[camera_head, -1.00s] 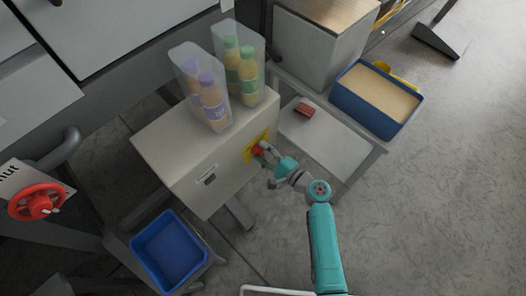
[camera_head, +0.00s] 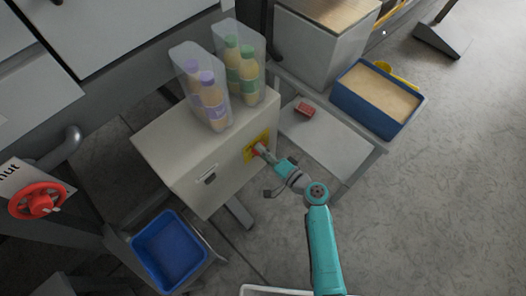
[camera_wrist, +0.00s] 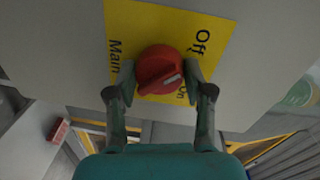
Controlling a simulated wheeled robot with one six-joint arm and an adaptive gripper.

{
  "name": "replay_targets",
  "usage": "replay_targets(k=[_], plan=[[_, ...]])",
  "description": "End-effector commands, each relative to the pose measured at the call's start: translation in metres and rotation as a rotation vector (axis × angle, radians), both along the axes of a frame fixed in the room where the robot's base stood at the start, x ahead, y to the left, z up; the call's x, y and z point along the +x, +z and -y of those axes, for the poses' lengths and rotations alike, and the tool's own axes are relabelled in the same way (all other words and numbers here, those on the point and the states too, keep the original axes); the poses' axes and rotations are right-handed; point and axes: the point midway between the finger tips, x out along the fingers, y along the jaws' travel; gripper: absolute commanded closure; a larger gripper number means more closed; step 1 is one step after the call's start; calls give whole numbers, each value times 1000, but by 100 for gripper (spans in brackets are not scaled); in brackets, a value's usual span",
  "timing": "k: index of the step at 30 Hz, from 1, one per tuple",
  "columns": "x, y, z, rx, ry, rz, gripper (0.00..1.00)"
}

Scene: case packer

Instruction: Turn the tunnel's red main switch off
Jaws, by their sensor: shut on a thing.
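The red main switch (camera_wrist: 160,72) is a round knob with a raised grip bar on a yellow plate (camera_wrist: 180,22) marked "Main", "Off" and "On". The white mark on its bar points right, closer to "On" than to "Off" at the upper right. My gripper (camera_wrist: 160,78) has one finger on each side of the knob and is shut on it. In the head view my gripper (camera_head: 262,152) reaches the yellow plate (camera_head: 249,153) on the front of the pale cabinet (camera_head: 190,155) and mostly hides the knob.
Two clear containers with bottles (camera_head: 208,100) stand on the cabinet. A blue bin (camera_head: 168,250) is at the lower left, near a red handwheel (camera_head: 38,201). A blue-sided box (camera_head: 376,97) and a small red item (camera_head: 304,109) lie right of the cabinet.

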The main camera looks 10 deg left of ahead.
Motion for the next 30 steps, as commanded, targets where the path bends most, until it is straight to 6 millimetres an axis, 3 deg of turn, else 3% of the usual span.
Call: replay_targets(k=[15, 16, 18, 30], plan=[[0, 0, -1, -11, 2, 16, 83], [0, 0, -1, -11, 2, 16, 41], [0, 0, -1, -11, 2, 16, 23], [-3, 0, 3, -10, -1, 13, 23]])
